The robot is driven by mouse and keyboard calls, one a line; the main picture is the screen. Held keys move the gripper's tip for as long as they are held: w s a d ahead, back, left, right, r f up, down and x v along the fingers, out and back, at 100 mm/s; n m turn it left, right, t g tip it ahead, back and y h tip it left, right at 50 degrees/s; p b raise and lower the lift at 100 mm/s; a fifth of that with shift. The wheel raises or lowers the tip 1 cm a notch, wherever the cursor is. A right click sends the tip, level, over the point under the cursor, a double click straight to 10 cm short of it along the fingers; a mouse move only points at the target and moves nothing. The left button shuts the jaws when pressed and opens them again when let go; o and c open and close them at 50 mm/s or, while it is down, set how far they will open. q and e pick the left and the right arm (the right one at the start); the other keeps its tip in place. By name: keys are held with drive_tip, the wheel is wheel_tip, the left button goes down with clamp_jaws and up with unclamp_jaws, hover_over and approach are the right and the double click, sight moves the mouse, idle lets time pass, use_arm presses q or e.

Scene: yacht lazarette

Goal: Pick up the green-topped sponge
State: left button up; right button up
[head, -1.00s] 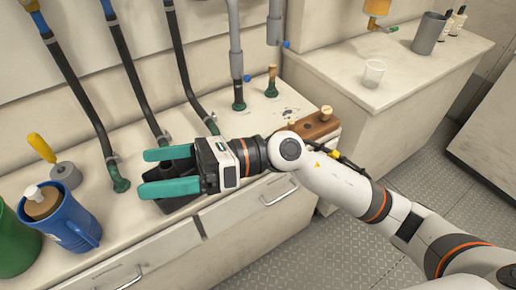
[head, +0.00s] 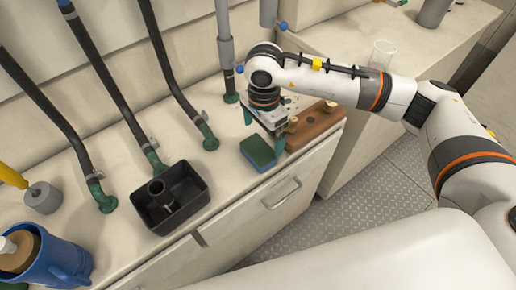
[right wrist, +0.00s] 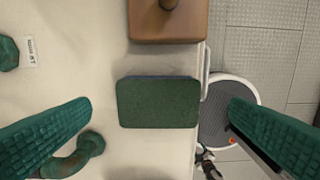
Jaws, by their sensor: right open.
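The green-topped sponge (head: 258,153) lies flat on the white counter near its front edge, with a blue lower layer showing. In the right wrist view the sponge (right wrist: 158,102) sits between the two teal fingers, with clear space on both sides. My right gripper (head: 264,128) points down at the sponge, open and empty, its fingers apart from the sponge. The same gripper (right wrist: 160,125) shows both fingers wide apart in the right wrist view. My left gripper is not in view.
A wooden block with pegs (head: 315,125) stands just right of the sponge. A black tray (head: 180,215) lies to the left, and a blue jug (head: 60,262) stands at lower left. Dark hoses (head: 105,85) with green fittings rise along the back.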

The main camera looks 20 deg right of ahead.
sight(262, 147)
drive_tip(key=shift+f, duration=0.6)
wheel_tip(262, 147, down, 5)
drive_tip(key=shift+r+p, duration=0.1)
drive_tip(key=shift+p, duration=0.35)
drive_tip(key=shift+f, duration=0.45)
drive_tip(key=shift+a, duration=0.1)
drive_tip(key=c, duration=0.8)
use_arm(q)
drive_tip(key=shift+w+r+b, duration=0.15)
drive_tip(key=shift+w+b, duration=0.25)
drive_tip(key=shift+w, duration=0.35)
use_arm(e)
wheel_tip(262, 147, up, 10)
drive_tip(key=shift+r, duration=0.1)
